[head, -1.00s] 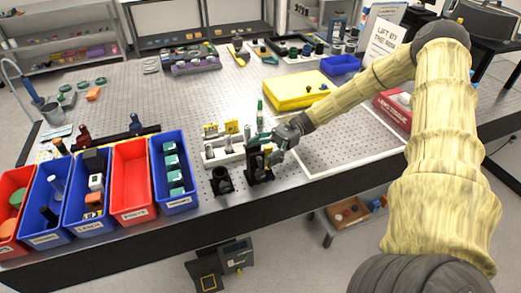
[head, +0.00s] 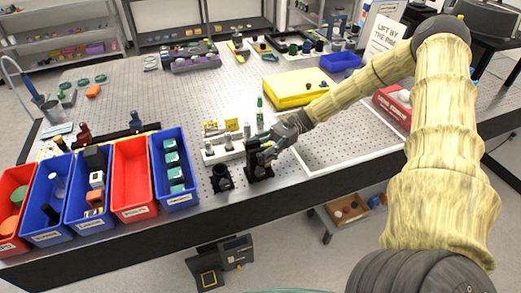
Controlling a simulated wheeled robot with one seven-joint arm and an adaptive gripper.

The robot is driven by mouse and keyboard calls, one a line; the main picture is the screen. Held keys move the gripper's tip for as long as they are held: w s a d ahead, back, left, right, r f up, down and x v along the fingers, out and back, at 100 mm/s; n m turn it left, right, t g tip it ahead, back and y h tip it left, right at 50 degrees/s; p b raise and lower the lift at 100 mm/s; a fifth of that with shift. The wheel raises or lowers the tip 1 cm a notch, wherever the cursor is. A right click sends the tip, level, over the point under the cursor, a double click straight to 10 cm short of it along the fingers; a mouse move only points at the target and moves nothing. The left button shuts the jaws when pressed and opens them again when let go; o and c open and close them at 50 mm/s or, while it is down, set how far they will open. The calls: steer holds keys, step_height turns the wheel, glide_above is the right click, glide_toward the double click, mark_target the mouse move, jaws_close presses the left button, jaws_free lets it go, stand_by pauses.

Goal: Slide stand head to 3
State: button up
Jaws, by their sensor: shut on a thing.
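A small black stand (head: 252,163) stands upright near the front edge of the perforated table. My gripper (head: 264,155) reaches it from the upper right and is shut on the stand's head. The fingers and the dark gripper body cover most of the head. The stand's scale marks are too small to read, so I cannot tell the head's setting.
A black cup-like holder (head: 221,180) stands just left of the stand. A white block with upright parts (head: 222,153) is close behind. Blue and red bins (head: 178,201) line the front left. A yellow case (head: 290,98) lies behind my arm. Bare table (head: 345,130) lies to the right.

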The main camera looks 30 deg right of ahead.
step_height(320, 180, up, 3)
steer(key=shift+f+p, duration=0.1)
steer(key=shift+p, duration=0.5)
steer(key=o, duration=1.5)
steer(key=shift+w, duration=0.1)
steer(key=shift+f, duration=0.1)
steer(key=d, duration=0.4)
steer(key=w+d, duration=0.1)
steer(key=d, duration=0.3)
steer(key=w+d, duration=0.1)
steer(key=d, duration=0.3)
steer(key=shift+a, duration=0.1)
